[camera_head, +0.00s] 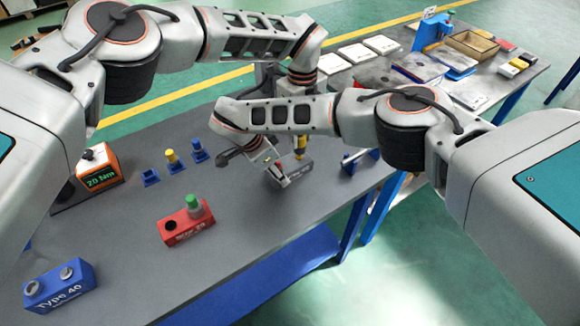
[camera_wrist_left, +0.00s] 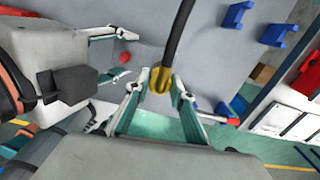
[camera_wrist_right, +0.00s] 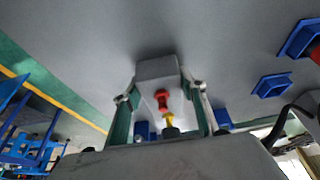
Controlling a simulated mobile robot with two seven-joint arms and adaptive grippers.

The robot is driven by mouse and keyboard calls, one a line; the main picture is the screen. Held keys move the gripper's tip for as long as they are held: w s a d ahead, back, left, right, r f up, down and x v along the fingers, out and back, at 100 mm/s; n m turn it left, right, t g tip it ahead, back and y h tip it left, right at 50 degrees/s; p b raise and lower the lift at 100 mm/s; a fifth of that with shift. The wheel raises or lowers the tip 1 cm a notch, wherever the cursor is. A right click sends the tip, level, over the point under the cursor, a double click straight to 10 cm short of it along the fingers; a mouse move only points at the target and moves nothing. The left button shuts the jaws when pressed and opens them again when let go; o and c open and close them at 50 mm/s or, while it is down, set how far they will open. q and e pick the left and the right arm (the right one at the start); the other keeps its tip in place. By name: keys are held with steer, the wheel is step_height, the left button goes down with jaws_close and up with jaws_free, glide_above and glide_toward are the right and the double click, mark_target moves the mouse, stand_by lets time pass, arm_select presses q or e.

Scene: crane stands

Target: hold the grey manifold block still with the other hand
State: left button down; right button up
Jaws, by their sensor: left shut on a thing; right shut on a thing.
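The grey manifold block (camera_head: 299,171) sits on the grey bench near its right part, partly covered by my right gripper (camera_head: 272,172). The right gripper is shut on it. In the right wrist view the block (camera_wrist_right: 157,69) lies between the fingertips (camera_wrist_right: 161,92), with a red piece (camera_wrist_right: 161,97) at it. My left gripper (camera_wrist_left: 158,82) is shut on a yellow piece (camera_wrist_left: 160,80) with a black stem or hose. In the head view this yellow piece (camera_head: 300,147) is upright directly at the block; whether they touch I cannot tell.
A red block (camera_head: 187,224) with a green cap, a blue block (camera_head: 60,286), small blue stands (camera_head: 172,163) and an orange 20 Nm unit (camera_head: 99,174) stand to the left. A rack (camera_head: 361,160) stands right of the block. The two arms are close together.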

arm_select(q)
steer(key=shift+f, duration=0.95)
steer(key=c, duration=1.7)
jaws_free()
steer(key=shift+r, duration=0.1)
steer(key=shift+r, duration=2.4)
step_height(320, 180, up, 12)
arm_select(e)
steer(key=o, duration=1.4)
